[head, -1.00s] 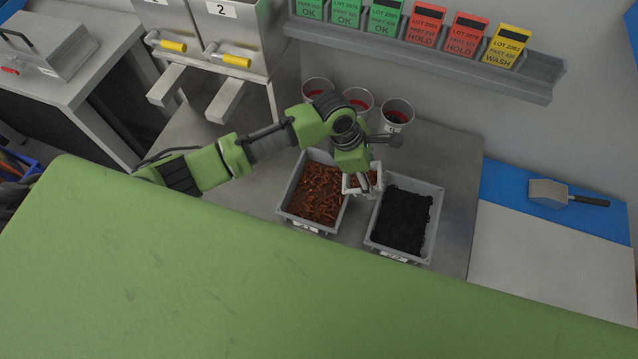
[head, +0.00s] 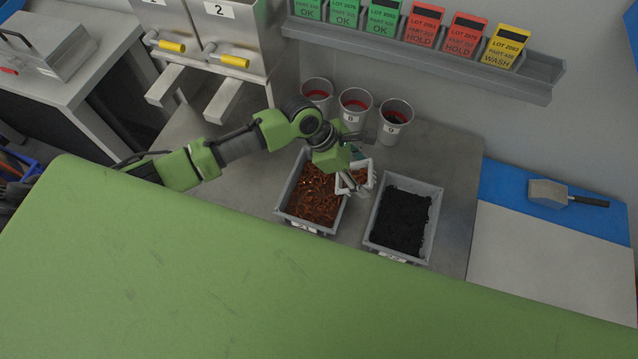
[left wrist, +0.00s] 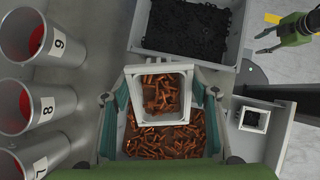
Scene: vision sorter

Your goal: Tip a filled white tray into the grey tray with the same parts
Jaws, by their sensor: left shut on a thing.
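My left gripper (head: 350,172) is shut on a small white tray (head: 369,185) that holds copper-coloured parts. In the left wrist view, the white tray (left wrist: 187,68) is between the fingers, with parts inside. It is above the right side of the grey tray of copper-coloured parts (head: 284,197) and looks tilted in the head view. The grey tray of black parts (head: 432,225) stands to the right, apart from it. My right gripper (left wrist: 268,40) shows at the upper right of the left wrist view, empty, with its fingers apart.
Several numbered cups (head: 354,108) stand behind the trays. A card rack (head: 420,55) is on the wall. A scoop (head: 566,195) lies on the blue mat at right. Another small white tray (left wrist: 243,120), dark inside, shows at right in the wrist view.

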